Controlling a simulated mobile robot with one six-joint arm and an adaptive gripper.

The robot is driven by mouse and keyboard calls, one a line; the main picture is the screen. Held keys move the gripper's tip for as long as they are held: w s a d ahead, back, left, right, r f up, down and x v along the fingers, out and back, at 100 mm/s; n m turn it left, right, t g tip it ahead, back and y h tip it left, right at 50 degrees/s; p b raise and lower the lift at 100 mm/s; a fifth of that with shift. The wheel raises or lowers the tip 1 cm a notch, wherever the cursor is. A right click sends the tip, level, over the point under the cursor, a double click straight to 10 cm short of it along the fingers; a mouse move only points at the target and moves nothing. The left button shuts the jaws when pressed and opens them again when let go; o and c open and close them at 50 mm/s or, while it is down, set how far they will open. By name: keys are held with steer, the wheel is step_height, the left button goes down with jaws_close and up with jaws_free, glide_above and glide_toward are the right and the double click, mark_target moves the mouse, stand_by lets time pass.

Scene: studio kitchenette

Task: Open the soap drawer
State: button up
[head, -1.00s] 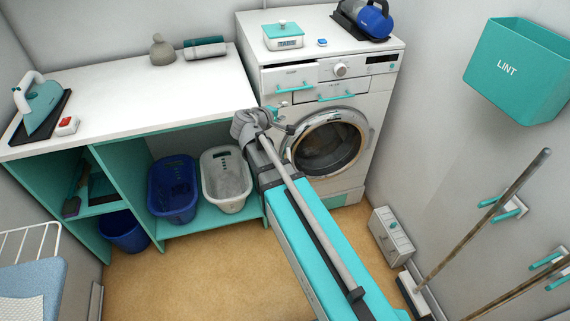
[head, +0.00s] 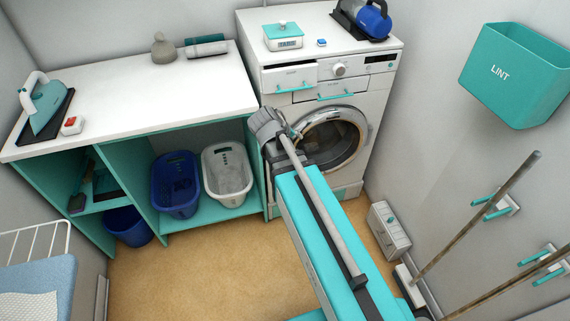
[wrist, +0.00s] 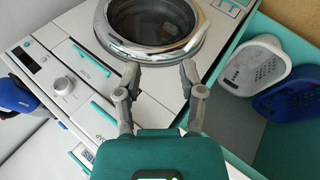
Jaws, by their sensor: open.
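The white washing machine (head: 300,200) has two panels with teal handles. The upper left soap drawer (head: 283,76) has a teal handle (head: 294,88). Its front seems to stand slightly proud; how far cannot be told. In the wrist view the drawer front (wrist: 88,117) lies left of my fingers, turned, with its handle (wrist: 103,112). My gripper (head: 296,131) is low in front of the machine, left of the round door and below the drawer. In the wrist view my gripper (wrist: 159,72) has its fingers apart with nothing between them, off the drawer handle.
Beside the drawer is a second panel with its own handle (head: 336,96) and a knob (head: 339,69). The round door (head: 332,138) is shut close to my gripper. A counter (head: 130,95) with baskets below stands left. Brooms (head: 480,220) lean right.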

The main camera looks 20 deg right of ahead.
steer(key=s+a+m+g+y+p, duration=0.3)
steer(key=s+a+y+p, duration=0.1)
steer(key=s, duration=0.6)
steer(key=shift+s+a+r+g+y, duration=0.3)
steer(key=shift+a+y, duration=0.6)
steer(key=shift+y, duration=0.4)
steer(key=w+d+f+m+t+y+b, duration=0.2)
steer(key=w+y+b, duration=0.3)
steer(key=w+b, duration=0.15)
steer(key=w+d+f+m+t+y+b, duration=0.1)
steer(key=w+d+f+t+y+b, duration=0.15)
steer(key=w+y+b, duration=0.4)
steer(key=w+d+r+m+t+y+b, duration=0.1)
steer(key=w+d+r+m+t+b, duration=0.1)
steer(key=d, duration=0.7)
steer(key=w+d+r+m+t+y+b, duration=0.1)
steer(key=w+d+r+m+t+b, duration=0.1)
steer(key=w+d+r+t+b, duration=0.2)
steer(key=w+d+t, duration=0.3)
steer(key=d, duration=0.2)
steer(key=shift+r, duration=0.15)
